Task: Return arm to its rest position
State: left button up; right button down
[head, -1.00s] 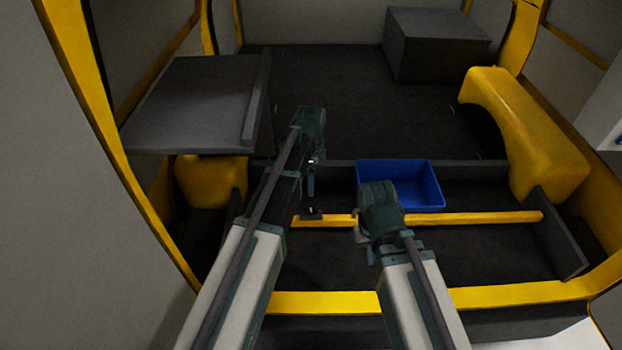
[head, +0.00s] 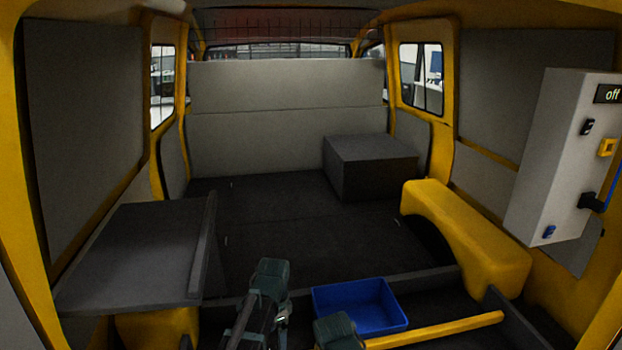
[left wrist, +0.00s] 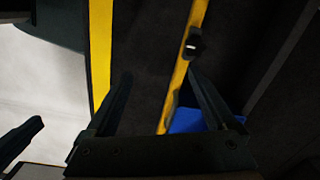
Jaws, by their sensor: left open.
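My left arm (head: 262,300) reaches in at the bottom of the head view, and its gripper there is mostly cut off by the lower edge.
A blue bin (head: 358,305) stands just beyond my right arm. A yellow bar (head: 440,330) runs beside it. A grey shelf (head: 140,250) is at left, a yellow wheel arch (head: 465,235) at right, a dark box (head: 370,167) at back. The van floor (head: 310,225) between is clear.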

pick_arm(q)
jog(key=s+d+n, duration=0.4)
jog(key=s+n, duration=0.4)
jog(key=s, duration=0.8)
jog(key=shift+s+n+y, duration=0.15)
jog(key=shift+n+y, duration=0.15)
jog(key=shift+y, duration=0.1)
